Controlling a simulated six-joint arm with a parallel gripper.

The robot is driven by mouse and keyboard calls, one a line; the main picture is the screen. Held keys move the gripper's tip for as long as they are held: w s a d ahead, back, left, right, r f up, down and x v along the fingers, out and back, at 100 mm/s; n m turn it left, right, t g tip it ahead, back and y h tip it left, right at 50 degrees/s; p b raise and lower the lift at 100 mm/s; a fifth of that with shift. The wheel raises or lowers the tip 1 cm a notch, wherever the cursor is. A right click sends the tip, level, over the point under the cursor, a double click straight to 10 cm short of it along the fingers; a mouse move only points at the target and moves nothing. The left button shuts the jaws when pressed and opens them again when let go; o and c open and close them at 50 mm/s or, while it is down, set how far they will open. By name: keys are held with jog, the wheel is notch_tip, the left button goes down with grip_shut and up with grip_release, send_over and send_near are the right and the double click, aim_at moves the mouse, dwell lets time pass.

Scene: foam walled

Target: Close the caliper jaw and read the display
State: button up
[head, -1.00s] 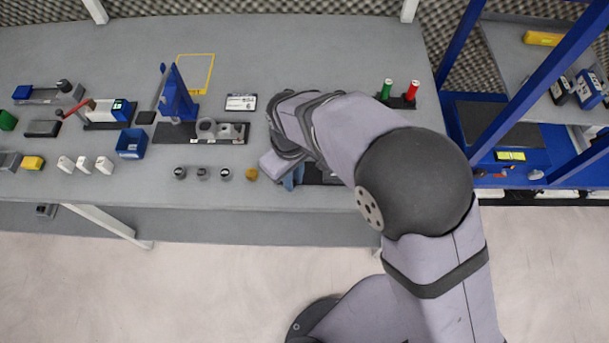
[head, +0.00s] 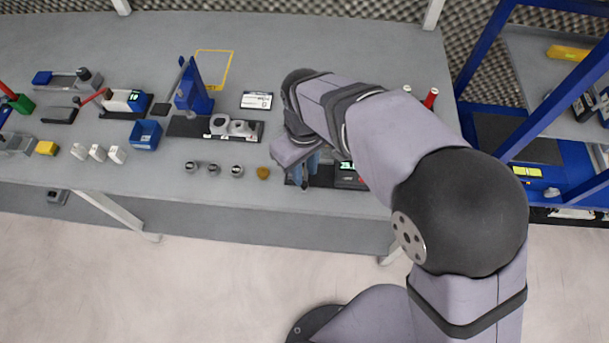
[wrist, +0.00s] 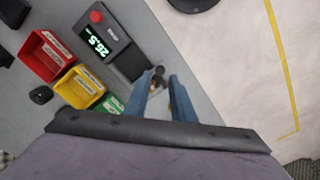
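A dark caliper gauge (wrist: 113,45) lies on the bench in the wrist view, with a red button and a lit green display (wrist: 97,44) that seems to read 26.5. In the head view the gauge (head: 345,180) is partly hidden behind my arm. My gripper (wrist: 162,78) has its two blue fingers apart. It is just beyond the gauge's end, with a small dark round-ended part (wrist: 158,71), perhaps the jaw, between or just below the fingertips. Contact cannot be told. The gripper also shows in the head view (head: 304,178), low over the bench's front part.
Red (wrist: 46,55), yellow (wrist: 80,87) and green (wrist: 113,105) bins stand beside the gauge in the wrist view. A brown knob (head: 263,173) and several small grey cylinders stand left of my gripper. The bench's front edge is close. Pale floor lies beyond.

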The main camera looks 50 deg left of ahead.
jog(key=shift+r, duration=1.35)
jog(key=shift+s, duration=0.15)
grip_shut()
jog(key=shift+n+h, duration=0.5)
jog(key=s+f, duration=0.3)
jog(key=f, duration=0.1)
jog(key=shift+s+d, duration=0.15)
jog(key=shift+s, duration=0.25)
jog(key=shift+n+y, duration=0.3)
jog(key=shift+n, duration=0.4)
jog(key=s+a, duration=0.1)
jog(key=a, duration=0.1)
jog(key=s+a+f, duration=0.1)
jog(key=a, duration=0.1)
jog(key=s+a, duration=0.1)
jog(key=a, duration=0.2)
jog(key=shift+f, duration=0.35)
notch_tip(320, 180, up, 10)
jog(key=w+n+t+h, duration=0.1)
jog(key=n, duration=0.3)
jog(key=shift+w+a+f+n+t+h, duration=0.25)
jog(key=shift+w+a+n+t+h, duration=0.05)
jog(key=shift+a+n+h, duration=0.1)
